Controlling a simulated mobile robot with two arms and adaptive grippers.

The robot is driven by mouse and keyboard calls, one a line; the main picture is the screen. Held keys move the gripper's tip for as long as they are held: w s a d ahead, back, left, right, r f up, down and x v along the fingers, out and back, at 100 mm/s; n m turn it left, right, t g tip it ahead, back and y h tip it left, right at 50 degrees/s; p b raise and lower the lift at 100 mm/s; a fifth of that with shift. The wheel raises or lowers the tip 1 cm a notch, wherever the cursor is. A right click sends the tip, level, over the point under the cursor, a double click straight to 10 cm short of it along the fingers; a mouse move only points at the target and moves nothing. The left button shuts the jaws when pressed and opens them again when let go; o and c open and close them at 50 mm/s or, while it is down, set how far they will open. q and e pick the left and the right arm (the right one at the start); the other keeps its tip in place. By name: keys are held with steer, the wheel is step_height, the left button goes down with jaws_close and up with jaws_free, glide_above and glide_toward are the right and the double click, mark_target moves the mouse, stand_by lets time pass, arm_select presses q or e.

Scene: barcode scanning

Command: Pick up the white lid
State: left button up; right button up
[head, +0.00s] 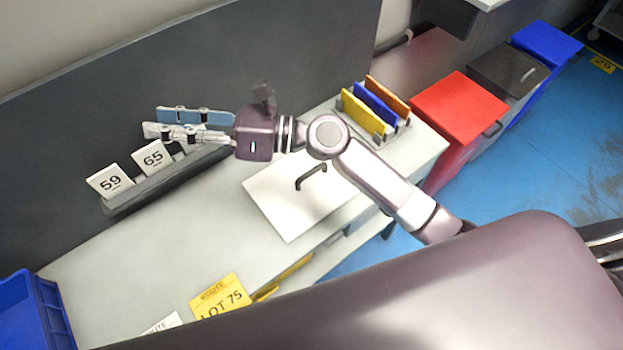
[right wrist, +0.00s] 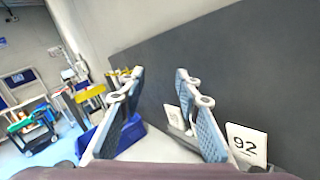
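The white lid (head: 283,207) is a flat square panel with a black bar handle (head: 311,176). It lies in the middle of the pale worktop, partly under my right forearm in the head view. My right gripper (head: 154,121) is up and to the left of the lid, near the dark back panel, pointing left. Its two fingers are apart with nothing between them, as the right wrist view (right wrist: 160,76) also shows. The lid does not show in the right wrist view. My left gripper is not in view.
Number cards 59 (head: 110,181) and 65 (head: 153,158) stand in a rack by the gripper. Yellow, blue and orange plates (head: 376,103) stand in a holder behind the lid. A blue crate (head: 30,312) is at left. A red-lidded bin (head: 458,108) stands right.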

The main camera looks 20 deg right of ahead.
step_height(320, 180, down, 5)
steer(key=s+a+n+g+h, duration=0.1)
steer(key=n+g+h, duration=0.15)
steer(key=n, duration=0.25)
steer(key=n+g+h, duration=0.4)
steer(key=n+h, duration=0.3)
steer(key=h, duration=0.9)
glide_above(312, 171)
steer(key=f, duration=1.7)
steer(key=shift+w+d+f, duration=0.15)
steer(key=shift+w+f, duration=0.1)
steer(key=shift+w, duration=0.15)
steer(key=shift+d+f+p, duration=0.1)
steer(key=shift+f+p, duration=0.2)
steer(key=shift+f, duration=0.05)
steer(key=f+p, duration=0.1)
steer(key=f, duration=0.1)
steer(key=f+p, duration=0.1)
steer(key=f, duration=0.1)
steer(key=f+p, duration=0.1)
steer(key=f, duration=0.1)
steer(key=shift+s+a, duration=0.3)
steer(key=shift+s, duration=0.1)
steer(key=shift+w+f, duration=0.1)
steer(key=shift+f, duration=0.35)
steer(key=shift+c, duration=0.3)
jaws_close()
